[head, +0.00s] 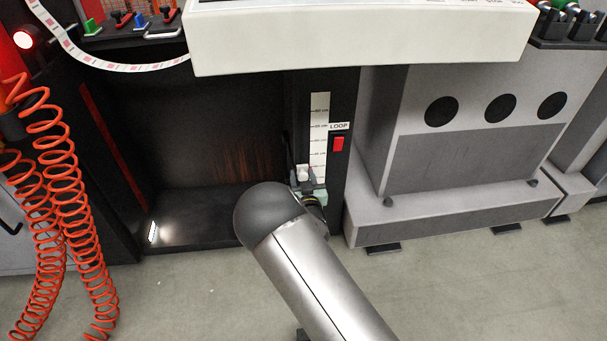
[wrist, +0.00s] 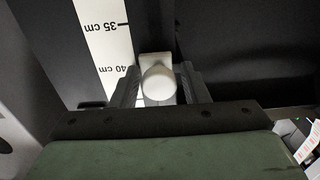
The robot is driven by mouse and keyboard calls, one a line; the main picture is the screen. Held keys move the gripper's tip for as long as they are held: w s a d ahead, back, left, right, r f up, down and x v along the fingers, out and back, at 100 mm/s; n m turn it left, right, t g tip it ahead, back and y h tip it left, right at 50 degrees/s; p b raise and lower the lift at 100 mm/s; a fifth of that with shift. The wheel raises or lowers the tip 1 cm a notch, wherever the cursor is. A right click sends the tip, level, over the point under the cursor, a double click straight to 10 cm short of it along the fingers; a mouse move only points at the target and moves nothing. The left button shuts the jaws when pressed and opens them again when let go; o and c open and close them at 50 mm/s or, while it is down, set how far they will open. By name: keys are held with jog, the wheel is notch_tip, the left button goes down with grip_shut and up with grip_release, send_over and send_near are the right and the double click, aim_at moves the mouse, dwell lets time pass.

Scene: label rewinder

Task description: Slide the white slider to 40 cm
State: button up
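The white slider (head: 302,173) sits low on the dark upright, just left of the white scale strip (head: 319,128). In the wrist view its round white knob (wrist: 158,82) is between the two dark fingers of my gripper (wrist: 160,88), close to both. I cannot tell whether the fingers press on it. The strip (wrist: 104,30) reads 35 cm above and 40 cm below, and the knob is beside and slightly below the 40 cm print. In the head view my gripper (head: 304,183) is around the slider, partly hidden by my arm.
A white panel (head: 360,40) overhangs above. A grey cabinet (head: 470,150) stands to the right; coiled orange hoses (head: 70,200) hang at left. The dark recess left of the strip is open.

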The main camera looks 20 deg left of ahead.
jog(key=shift+s, duration=0.1)
jog(key=shift+s+d, duration=0.15)
jog(key=shift+s, duration=0.1)
jog(key=p+v, duration=0.5)
jog(key=v, duration=1.1)
jog(key=shift+s+d, duration=0.15)
jog(key=shift+s, duration=0.2)
